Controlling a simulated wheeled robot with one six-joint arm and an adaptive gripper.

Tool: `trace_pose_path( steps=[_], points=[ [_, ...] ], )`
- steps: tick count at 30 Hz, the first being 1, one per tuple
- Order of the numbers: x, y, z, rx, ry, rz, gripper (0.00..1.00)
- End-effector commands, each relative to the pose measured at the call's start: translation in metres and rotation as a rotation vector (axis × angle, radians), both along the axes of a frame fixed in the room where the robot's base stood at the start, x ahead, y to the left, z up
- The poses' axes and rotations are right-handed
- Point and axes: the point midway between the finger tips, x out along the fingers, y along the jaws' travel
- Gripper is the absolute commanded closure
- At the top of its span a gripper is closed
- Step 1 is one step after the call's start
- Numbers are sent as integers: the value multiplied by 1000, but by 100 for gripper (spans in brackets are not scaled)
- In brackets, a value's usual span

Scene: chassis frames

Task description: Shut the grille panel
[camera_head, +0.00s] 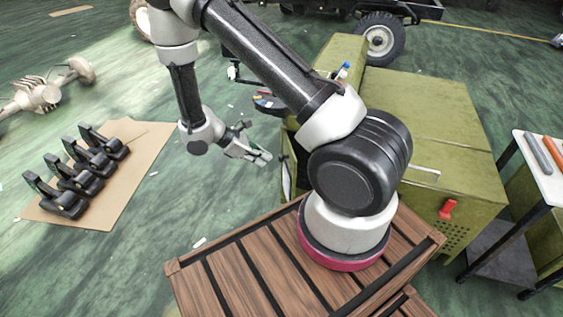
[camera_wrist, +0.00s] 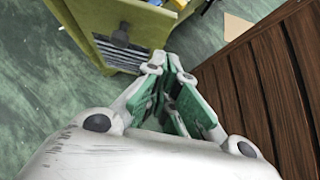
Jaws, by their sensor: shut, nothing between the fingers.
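A green cabinet (camera_head: 425,110) stands right of my arm. In the wrist view its near face (camera_wrist: 90,22) carries a grey slatted grille panel (camera_wrist: 128,58) with a dark knob-like part above it. In the head view a narrow panel edge (camera_head: 287,178) shows on the cabinet's left side, partly hidden by my arm. I cannot tell how far the panel stands open. My gripper (camera_head: 262,157) is shut and empty, left of that side and apart from it in the head view. In the wrist view my gripper (camera_wrist: 178,78) lies just right of the grille.
My arm stands on a slatted wooden crate (camera_head: 240,265). A red handle (camera_head: 447,209) and a perforated patch are on the cabinet's front. A small table (camera_head: 545,165) stands at the right. Black parts (camera_head: 75,175) lie on cardboard at the left. Green floor between is mostly clear.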

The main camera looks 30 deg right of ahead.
Motion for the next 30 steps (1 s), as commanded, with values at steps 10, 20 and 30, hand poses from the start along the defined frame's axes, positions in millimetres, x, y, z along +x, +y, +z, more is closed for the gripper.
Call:
trace_pose_path(
  steps=[10,20,30],
  points=[
    [-19,-50,-30,0,1,-4,100],
    [-24,-66,-30,1,-1,-2,100],
    [-23,-67,-30,0,-1,2,100]
  ],
)
